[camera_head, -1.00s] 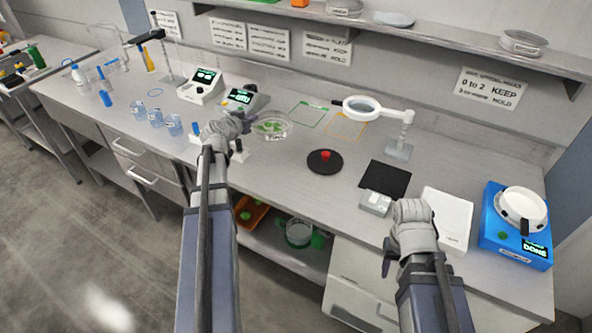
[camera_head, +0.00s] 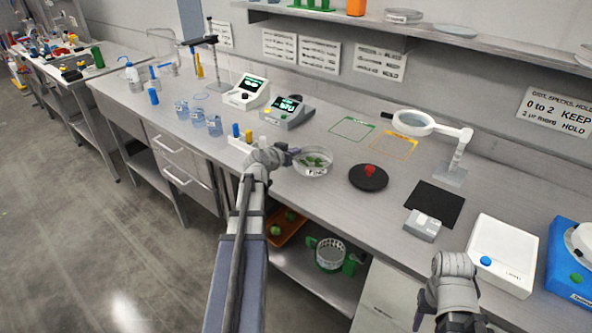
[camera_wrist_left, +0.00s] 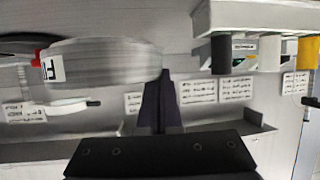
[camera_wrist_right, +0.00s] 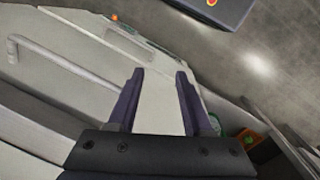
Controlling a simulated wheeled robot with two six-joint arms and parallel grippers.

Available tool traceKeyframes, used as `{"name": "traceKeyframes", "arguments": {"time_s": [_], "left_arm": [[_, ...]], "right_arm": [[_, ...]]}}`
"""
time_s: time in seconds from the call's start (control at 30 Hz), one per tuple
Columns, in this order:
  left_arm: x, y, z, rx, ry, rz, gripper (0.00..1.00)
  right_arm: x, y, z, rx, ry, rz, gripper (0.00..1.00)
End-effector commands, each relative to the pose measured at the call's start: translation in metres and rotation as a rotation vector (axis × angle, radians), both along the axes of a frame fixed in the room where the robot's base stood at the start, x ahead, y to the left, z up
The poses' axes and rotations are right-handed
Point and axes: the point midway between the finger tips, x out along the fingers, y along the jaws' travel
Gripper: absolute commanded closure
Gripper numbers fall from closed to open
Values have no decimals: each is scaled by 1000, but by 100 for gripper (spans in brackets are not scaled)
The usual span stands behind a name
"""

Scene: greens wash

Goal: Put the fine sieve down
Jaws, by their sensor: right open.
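A round white pan (camera_head: 584,240) sits on the blue machine (camera_head: 570,270), cut off by the right edge. A round mesh-like basket (camera_head: 330,252) with green parts stands on the lower shelf. My right gripper (camera_wrist_right: 160,85) is open and empty, low before the bench front.
A black disc with a red knob (camera_head: 368,177), a magnifier lamp (camera_head: 414,122), a black mat (camera_head: 436,203), a small grey box (camera_head: 422,226) and a white device (camera_head: 503,250) occupy the bench. Beakers (camera_head: 198,118) stand left. An orange tray (camera_head: 285,230) is on the lower shelf.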

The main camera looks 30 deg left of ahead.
Motion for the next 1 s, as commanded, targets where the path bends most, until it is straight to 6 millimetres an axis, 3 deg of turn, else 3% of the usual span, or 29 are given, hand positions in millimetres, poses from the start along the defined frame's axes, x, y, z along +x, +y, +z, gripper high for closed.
{"name": "traceKeyframes", "arguments": {"time_s": [0.23,0.53,0.97,1.0], "left_arm": [[0,0,-7,-1,0,0,100],[0,0,-40,-1,0,0,100],[0,0,-43,-1,0,0,100],[0,0,-41,0,0,0,95]], "right_arm": [[0,0,-7,0,0,0,50],[0,0,-40,0,0,0,50],[0,0,-43,0,0,0,50],[0,0,-41,0,0,0,50]]}}
